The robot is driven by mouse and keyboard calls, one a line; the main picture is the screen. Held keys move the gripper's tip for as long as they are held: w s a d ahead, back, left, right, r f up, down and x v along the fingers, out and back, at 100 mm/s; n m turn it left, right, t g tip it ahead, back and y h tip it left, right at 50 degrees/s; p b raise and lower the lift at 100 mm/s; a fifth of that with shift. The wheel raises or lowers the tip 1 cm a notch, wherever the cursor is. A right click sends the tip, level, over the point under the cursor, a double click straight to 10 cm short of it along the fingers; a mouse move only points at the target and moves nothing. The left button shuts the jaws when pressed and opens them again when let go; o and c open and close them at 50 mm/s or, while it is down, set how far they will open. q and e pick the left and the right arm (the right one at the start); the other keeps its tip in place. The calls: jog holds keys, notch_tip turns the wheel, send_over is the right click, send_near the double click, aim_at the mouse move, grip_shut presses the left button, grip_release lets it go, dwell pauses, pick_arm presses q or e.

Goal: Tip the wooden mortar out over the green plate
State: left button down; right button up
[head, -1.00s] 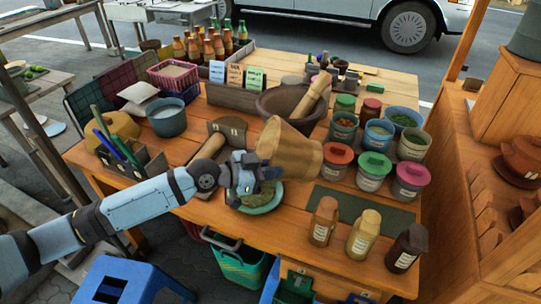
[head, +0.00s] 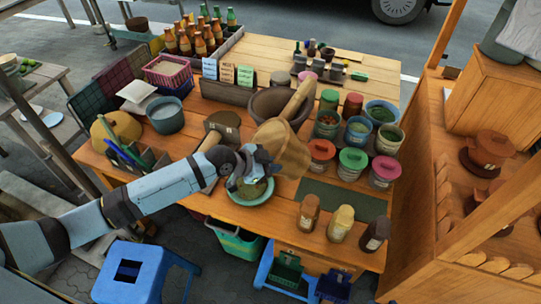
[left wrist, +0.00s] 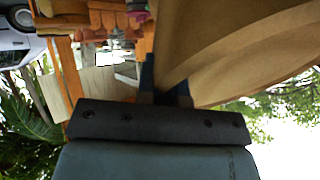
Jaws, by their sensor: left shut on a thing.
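The wooden mortar (head: 281,149) is tilted in my left gripper, held above the table over the back right of the green plate. My left gripper (head: 262,166) is shut on its near left side. In the left wrist view the mortar (left wrist: 235,55) fills the upper right, beside the fingers (left wrist: 165,97). The green plate (head: 252,202) lies on the table just below the gripper and holds greenish-brown stuff; its back part is hidden by the gripper. I cannot see inside the mortar. My right gripper is not in view.
A dark clay bowl (head: 266,104) with a wooden pestle (head: 298,98) stands behind the mortar. Several lidded jars (head: 353,161) stand to the right, and three spice bottles (head: 341,223) at the front right. A dark green mat (head: 345,200) lies right of the plate.

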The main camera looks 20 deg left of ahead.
pick_arm(q)
jog(key=p, duration=0.1)
jog(key=g+y+p, duration=0.1)
jog(key=p, duration=0.1)
jog(key=y+p, duration=0.1)
jog(key=p, duration=0.1)
jog(key=shift+w+d+r+m, duration=0.2)
jog(key=shift+d+r+m, duration=0.1)
jog(key=shift+r, duration=0.1)
jog(key=shift+f+g+y+p, duration=0.1)
jog(key=shift+g+y+p, duration=0.3)
jog(key=shift+y+p, duration=0.3)
jog(key=shift+w+f+y+b, duration=0.1)
jog(key=shift+f+y+b, duration=0.2)
jog(key=shift+f+b, duration=0.2)
jog(key=shift+d+f+m+g+y, duration=0.1)
jog(key=shift+f+m+g+y, duration=0.15)
jog(key=shift+g+y, duration=0.45)
jog(key=shift+d+f+m+g+y, duration=0.15)
jog(key=shift+g+y, duration=0.25)
jog(key=shift+y, duration=0.6)
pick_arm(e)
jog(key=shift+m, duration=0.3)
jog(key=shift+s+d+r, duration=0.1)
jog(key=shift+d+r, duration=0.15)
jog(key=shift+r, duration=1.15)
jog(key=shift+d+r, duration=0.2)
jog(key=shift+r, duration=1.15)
